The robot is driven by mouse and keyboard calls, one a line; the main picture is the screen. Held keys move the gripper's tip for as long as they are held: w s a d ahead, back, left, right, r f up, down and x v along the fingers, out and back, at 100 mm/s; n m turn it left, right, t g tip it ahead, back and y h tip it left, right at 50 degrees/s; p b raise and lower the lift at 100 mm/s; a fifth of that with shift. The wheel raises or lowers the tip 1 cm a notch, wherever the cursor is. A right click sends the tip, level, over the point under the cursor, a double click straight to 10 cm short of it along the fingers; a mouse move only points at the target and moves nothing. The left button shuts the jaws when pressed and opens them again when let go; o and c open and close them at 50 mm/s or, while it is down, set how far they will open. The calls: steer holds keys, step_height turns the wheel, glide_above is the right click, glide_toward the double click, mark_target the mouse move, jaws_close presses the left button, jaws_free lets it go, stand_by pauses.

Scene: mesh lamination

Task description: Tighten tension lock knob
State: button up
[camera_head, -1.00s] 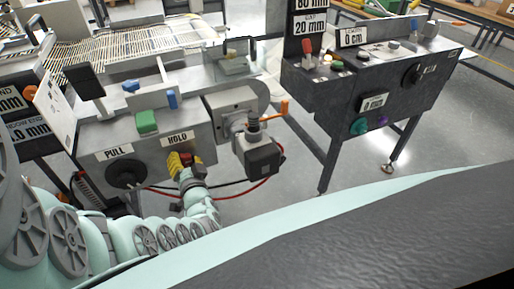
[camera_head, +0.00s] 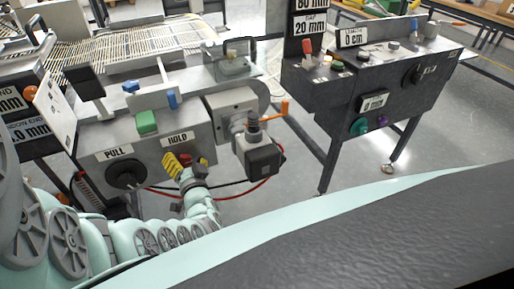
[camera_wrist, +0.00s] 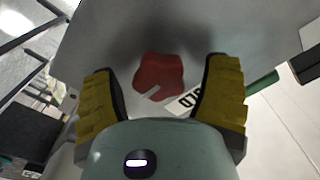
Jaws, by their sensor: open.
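The red lobed knob (camera_head: 186,159) sits on the grey front panel just below the HOLD label (camera_head: 177,139). In the wrist view the red knob (camera_wrist: 158,76) has a pale pointer mark toward its lower left. My gripper (camera_head: 187,164) is open at the panel, its yellow fingers on either side of the knob. In the wrist view my gripper (camera_wrist: 158,80) has its fingers well apart, with a visible gap between each finger and the knob. The HOLD label (camera_wrist: 187,100) is partly hidden there by my right finger.
A black round knob (camera_head: 126,174) under the PULL label (camera_head: 114,152) lies left of my gripper. An orange-handled crank (camera_head: 284,108) and a dark motor box (camera_head: 262,158) stand to the right. Red and black cables run below. A dark control cabinet (camera_head: 340,95) stands further right.

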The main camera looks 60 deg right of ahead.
steer(key=shift+s+a+f, duration=0.1)
steer(key=shift+s+a, duration=0.15)
steer(key=shift+s, duration=0.2)
steer(key=shift+v, duration=0.95)
steer(key=v, duration=0.9)
